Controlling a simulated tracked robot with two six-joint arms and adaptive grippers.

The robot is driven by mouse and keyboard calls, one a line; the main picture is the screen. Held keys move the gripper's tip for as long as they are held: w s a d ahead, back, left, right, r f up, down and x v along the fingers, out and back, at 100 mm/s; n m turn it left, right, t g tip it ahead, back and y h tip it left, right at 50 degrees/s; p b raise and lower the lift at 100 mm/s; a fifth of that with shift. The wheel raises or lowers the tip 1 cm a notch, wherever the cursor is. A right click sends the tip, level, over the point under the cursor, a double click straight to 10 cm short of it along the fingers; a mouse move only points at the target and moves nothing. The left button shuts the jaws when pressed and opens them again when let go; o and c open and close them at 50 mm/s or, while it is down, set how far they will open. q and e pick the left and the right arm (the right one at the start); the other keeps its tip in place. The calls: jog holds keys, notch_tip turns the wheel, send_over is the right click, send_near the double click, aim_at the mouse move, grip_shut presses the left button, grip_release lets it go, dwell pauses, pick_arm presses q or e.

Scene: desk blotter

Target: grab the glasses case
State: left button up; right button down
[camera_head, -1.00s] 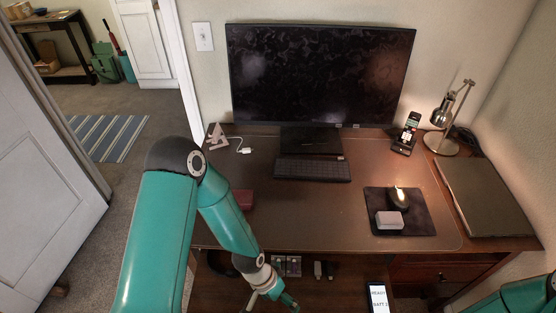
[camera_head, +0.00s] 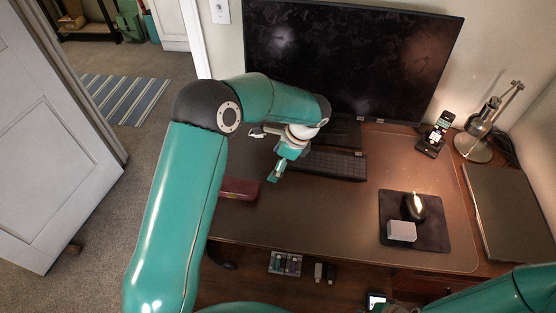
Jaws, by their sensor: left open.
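The glasses case appears to be the dark red, elongated case (camera_head: 239,188) lying on the left part of the brown desk blotter (camera_head: 310,215). My left arm partly hides its left end. My left gripper (camera_head: 268,153) is open and empty above the blotter, up and to the right of the case and apart from it. It is in front of the left end of the keyboard. Part of my right arm shows at the bottom right, but its gripper is out of view.
A large monitor (camera_head: 350,55) and a keyboard (camera_head: 325,162) stand behind. At right are a mouse (camera_head: 414,207) and a small pale box (camera_head: 401,231) on a dark pad (camera_head: 430,238), a phone (camera_head: 435,135), a lamp (camera_head: 478,125) and a closed laptop-like slab (camera_head: 510,210). The blotter's middle is clear.

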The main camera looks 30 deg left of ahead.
pick_arm(q)
jog(key=f, duration=0.1)
send_near(258, 188)
jog(key=b+x, duration=0.6)
jog(key=x, duration=0.4)
jog(key=shift+f, duration=0.3)
pick_arm(e)
notch_tip(258, 188, down, 6)
pick_arm(q)
jog(key=c, duration=1.3)
